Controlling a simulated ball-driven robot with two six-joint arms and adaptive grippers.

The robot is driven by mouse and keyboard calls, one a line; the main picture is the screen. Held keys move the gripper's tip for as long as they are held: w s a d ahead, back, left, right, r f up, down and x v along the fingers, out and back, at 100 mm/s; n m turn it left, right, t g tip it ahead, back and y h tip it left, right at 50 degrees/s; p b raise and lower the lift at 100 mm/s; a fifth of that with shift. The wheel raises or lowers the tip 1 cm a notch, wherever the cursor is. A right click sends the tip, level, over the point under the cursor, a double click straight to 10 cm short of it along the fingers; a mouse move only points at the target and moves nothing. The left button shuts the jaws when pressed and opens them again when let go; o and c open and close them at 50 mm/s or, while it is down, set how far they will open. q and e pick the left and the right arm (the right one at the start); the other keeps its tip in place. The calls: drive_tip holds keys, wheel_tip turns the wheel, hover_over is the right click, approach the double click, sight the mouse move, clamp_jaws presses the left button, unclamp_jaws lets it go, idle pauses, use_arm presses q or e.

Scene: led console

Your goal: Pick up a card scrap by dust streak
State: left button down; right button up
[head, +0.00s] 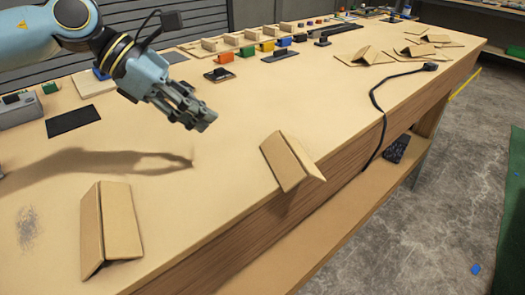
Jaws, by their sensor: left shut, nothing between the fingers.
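A folded tan card scrap (110,226) stands like a small tent at the lower left of the tabletop. A grey dust streak (28,228) lies on the table just left of it. A second folded card scrap (290,161) sits at the table's front edge, partly overhanging it. My left gripper (203,122) is shut and empty, held above the table to the upper left of the second scrap. Its shadow falls on the table between it and the dust streak. My right gripper does not show.
More card scraps (365,56) lie at the far right of the table (235,195). Small coloured blocks (224,57) and dark pads (72,118) line the back. A black cable (383,112) hangs over the front edge. A shelf (330,228) runs below.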

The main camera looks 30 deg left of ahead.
sight(276, 156)
use_arm(q)
drive_tip(key=x, duration=0.7)
drive_tip(key=a+x, duration=0.1)
drive_tip(key=x, duration=0.3)
drive_tip(key=shift+w+f, duration=0.4)
drive_tip(key=shift+w+d+r+p, duration=0.15)
drive_tip(key=shift+w+d, duration=0.15)
drive_tip(key=shift+d, duration=0.2)
drive_tip(key=shift+w+d+f+p, duration=0.15)
drive_tip(key=shift+w+d, duration=0.15)
drive_tip(key=shift+d, duration=0.15)
drive_tip(key=shift+w+d, duration=0.3)
drive_tip(key=shift+d, duration=0.2)
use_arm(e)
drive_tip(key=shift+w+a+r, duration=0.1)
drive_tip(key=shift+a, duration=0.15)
use_arm(q)
drive_tip(key=shift+w+d, duration=0.1)
drive_tip(key=shift+d, duration=0.05)
